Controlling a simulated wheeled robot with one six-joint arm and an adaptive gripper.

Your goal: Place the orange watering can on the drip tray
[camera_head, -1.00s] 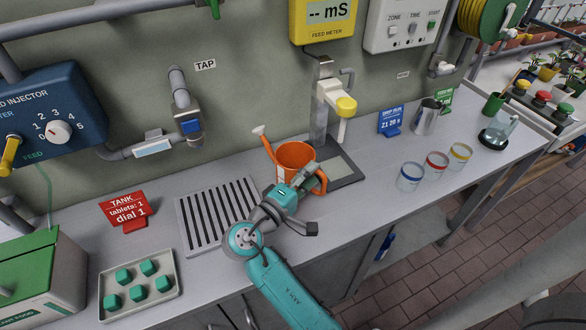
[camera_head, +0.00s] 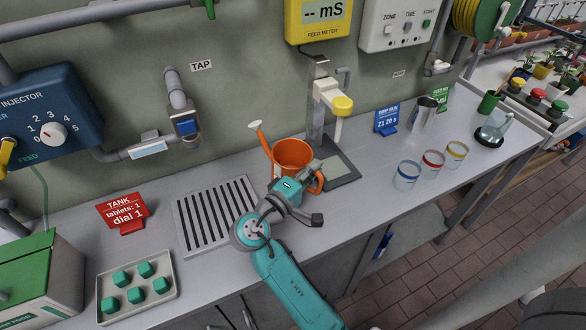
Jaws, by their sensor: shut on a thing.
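The orange watering can (camera_head: 292,153) is upright near the middle of the counter, its spout pointing up and left toward the wall. My gripper (camera_head: 314,172) is shut on the can at its right side, by the handle; the fingers are partly hidden. I cannot tell whether the can's base touches the counter. The drip tray, a slotted grey grate (camera_head: 216,213), lies on the counter to the left of the can, below the tap (camera_head: 184,112). It is empty.
A dispenser (camera_head: 325,97) on a dark base plate (camera_head: 341,168) stands right of the can. Three glass jars (camera_head: 432,164) stand on the right. A red tank sign (camera_head: 123,211) and a tray of green tablets (camera_head: 170,272) are left of the grate. The grate's surface is clear.

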